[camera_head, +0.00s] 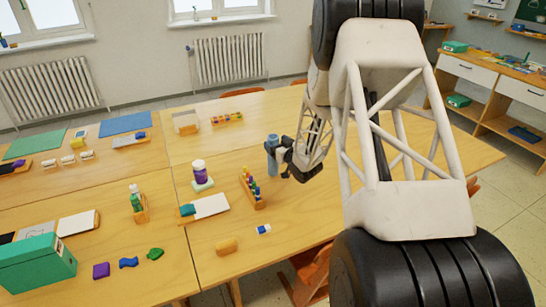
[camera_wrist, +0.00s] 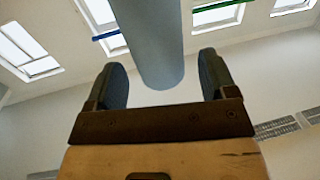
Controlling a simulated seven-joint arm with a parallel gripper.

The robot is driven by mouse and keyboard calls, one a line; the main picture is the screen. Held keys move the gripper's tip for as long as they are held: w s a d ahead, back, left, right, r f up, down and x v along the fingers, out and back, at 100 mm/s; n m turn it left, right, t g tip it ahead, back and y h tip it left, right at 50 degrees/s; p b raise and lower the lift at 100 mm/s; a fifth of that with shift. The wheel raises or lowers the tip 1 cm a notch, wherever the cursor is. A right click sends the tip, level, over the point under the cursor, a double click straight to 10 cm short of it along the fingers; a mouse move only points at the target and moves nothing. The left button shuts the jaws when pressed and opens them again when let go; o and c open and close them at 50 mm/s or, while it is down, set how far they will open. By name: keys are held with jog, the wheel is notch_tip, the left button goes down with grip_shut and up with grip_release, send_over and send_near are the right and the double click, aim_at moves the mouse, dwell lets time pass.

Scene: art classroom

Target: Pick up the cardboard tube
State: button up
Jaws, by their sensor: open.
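A blue-grey cylinder (camera_head: 271,160), which looks like the cardboard tube, is upright on the wooden table's far right part. My gripper (camera_head: 281,157) is right beside it, reaching in from the right. In the wrist view the tube (camera_wrist: 150,40) comes down from the top edge, and its rounded end lies in line with the gap between my fingers (camera_wrist: 163,82). The fingers are apart, with a narrow gap showing on each side of the tube. I cannot tell how deep between them it is. Part of the tube is hidden by the gripper in the head view.
Left of the tube stand a peg rack (camera_head: 255,192), a purple jar (camera_head: 199,173) and a white card (camera_head: 211,206). An eraser (camera_head: 264,229) and a tan block (camera_head: 227,246) lie nearer. A box (camera_head: 186,122) is behind.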

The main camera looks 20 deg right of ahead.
jog(key=shift+w+a, duration=0.2)
jog(key=shift+w, duration=0.8)
jog(key=shift+w+a, duration=0.15)
jog(key=shift+w, duration=0.8)
jog(key=shift+f, duration=0.1)
jog(key=c, duration=1.2)
jog(key=shift+r, duration=0.2)
jog(key=shift+r, duration=0.55)
send_near(270, 136)
jog(key=s+a+r, duration=0.3)
jog(key=s+a, duration=0.2)
jog(key=s, duration=0.1)
jog(key=shift+a+r, duration=0.35)
jog(key=shift+r, duration=0.05)
